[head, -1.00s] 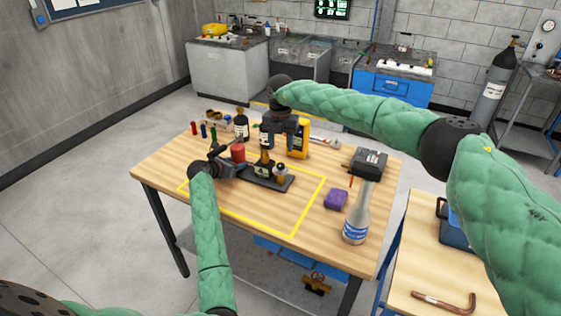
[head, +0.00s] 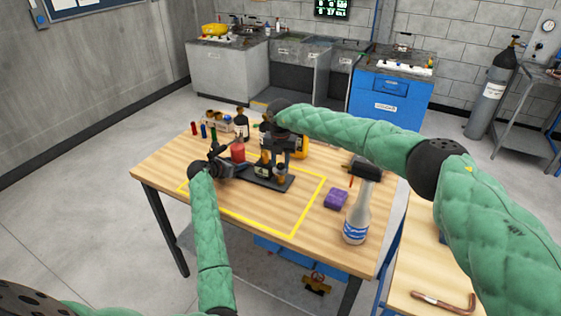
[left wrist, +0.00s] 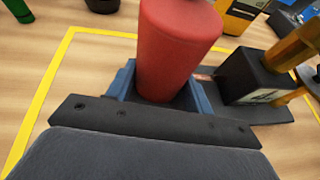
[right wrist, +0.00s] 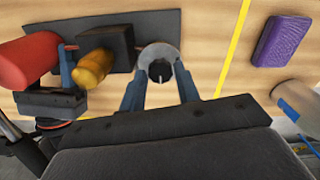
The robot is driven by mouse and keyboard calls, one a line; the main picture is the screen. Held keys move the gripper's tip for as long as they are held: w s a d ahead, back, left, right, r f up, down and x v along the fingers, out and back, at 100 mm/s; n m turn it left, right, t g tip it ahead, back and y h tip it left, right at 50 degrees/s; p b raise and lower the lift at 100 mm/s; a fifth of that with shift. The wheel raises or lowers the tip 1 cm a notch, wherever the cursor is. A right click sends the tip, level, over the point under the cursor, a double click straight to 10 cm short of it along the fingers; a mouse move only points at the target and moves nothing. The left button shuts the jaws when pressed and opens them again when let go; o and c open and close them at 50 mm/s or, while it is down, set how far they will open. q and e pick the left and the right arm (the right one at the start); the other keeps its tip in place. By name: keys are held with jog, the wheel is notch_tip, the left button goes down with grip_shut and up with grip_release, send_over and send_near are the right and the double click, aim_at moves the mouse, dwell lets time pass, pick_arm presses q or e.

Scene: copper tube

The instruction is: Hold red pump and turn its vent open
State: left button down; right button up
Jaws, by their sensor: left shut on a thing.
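The red pump (head: 238,152) has a red cylinder on a dark base plate (head: 257,182), with a black block (head: 262,169) and a brass part (right wrist: 93,69) beside it. My left gripper (head: 226,166) is shut on the red cylinder (left wrist: 172,50), its blue fingers on both sides. At the plate's right end is a small round vent (head: 280,172), seen in the right wrist view as a grey disc (right wrist: 158,53) with a dark centre. My right gripper (right wrist: 161,85) is open above it, one finger on either side; I cannot tell if they touch it.
A yellow outline marks the table around the pump. Dark bottles (head: 242,125) and small coloured tubes (head: 203,130) stand behind. The front of the table is clear.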

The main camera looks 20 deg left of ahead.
jog(key=c, duration=0.5)
jog(key=shift+n, duration=2.8)
jog(key=o, duration=1)
jog(key=shift+c, duration=0.2)
jog(key=shift+r, duration=0.15)
